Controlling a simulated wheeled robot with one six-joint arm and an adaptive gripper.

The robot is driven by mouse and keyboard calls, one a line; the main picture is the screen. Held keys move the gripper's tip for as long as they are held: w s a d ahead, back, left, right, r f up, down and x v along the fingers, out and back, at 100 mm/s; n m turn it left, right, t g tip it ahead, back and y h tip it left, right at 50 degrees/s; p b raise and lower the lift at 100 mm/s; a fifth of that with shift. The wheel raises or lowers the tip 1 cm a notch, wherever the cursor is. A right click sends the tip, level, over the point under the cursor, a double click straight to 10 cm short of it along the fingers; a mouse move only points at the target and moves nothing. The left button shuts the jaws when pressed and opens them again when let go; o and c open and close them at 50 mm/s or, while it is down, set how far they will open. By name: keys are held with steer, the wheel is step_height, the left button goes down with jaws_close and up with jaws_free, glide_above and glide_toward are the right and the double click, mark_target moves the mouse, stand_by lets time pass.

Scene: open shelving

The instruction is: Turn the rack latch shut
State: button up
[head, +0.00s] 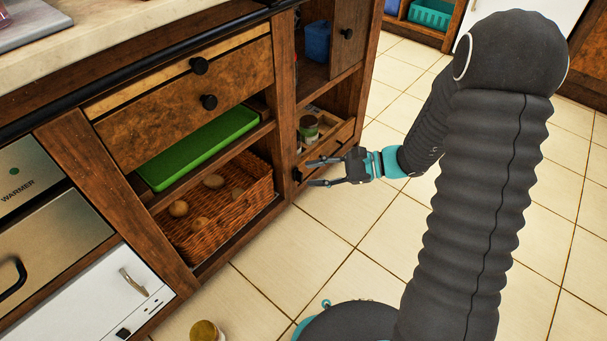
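My gripper (315,173) is open, with its two fingers spread and pointing left. It is in front of the lower right cabinet section, with nothing between its fingers. A small dark knob or latch (297,174) shows on the wooden front there, just left of the fingertips. The picture does not show whether they touch. A pulled-out wooden rack or drawer (338,132) with jars (308,130) is just above the gripper. I cannot tell for sure which part is the rack latch or how it is turned.
A wicker basket (255,195) with round items and a green tray (205,145) sit on the open shelves to the left. A white panel with a metal handle (133,282) is lower left. A jar (205,331) stands at the bottom edge.

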steer(key=w+d+f+m+t+y+b, duration=0.1)
steer(key=w+f+m+t, duration=0.25)
steer(key=f, duration=0.25)
steer(key=w+d+f+m+t+y, duration=0.1)
steer(key=w+d+f+m+t, duration=0.1)
steer(key=w+f+m, duration=0.3)
steer(key=m+t+h+b, duration=0.1)
steer(key=m+t+h, duration=0.2)
steer(key=m+t, duration=0.15)
glide_toward(302, 175)
steer(key=shift+t, duration=0.4)
steer(key=b+x, duration=0.1)
steer(key=x, duration=0.8)
steer(key=shift+w+a+f, duration=0.1)
steer(key=shift+a+f, duration=0.1)
steer(key=shift+a, duration=0.2)
jaws_close()
